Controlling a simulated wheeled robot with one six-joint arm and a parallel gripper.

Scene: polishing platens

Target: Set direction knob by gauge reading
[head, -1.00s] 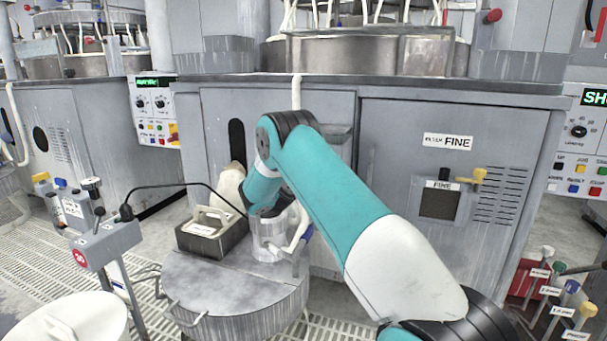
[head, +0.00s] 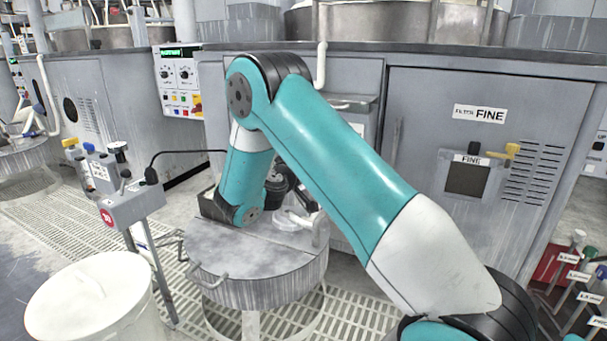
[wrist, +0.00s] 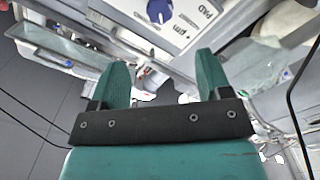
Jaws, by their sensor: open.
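My gripper (wrist: 161,68) shows in the wrist view with two green fingers spread apart and nothing between them. Beyond the fingertips, at the top edge, is a round dark blue knob (wrist: 159,11) on a white panel (wrist: 186,42) lettered "µm" and "PAD". The knob is partly cut off and apart from the fingers. In the head view my arm bends down over a round grey lidded drum, and the gripper is not clearly visible there. A control panel (head: 180,82) has a green display and two dark knobs. I cannot tell which knob or gauge is the task's.
The grey drum (head: 256,290) stands in front of grey cabinets. A grey box on a post (head: 133,205) with a black cable stands left of it. A white bin (head: 90,300) is at lower left. A "FINE" cabinet door (head: 420,115) and colored-handled levers (head: 570,290) are at right.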

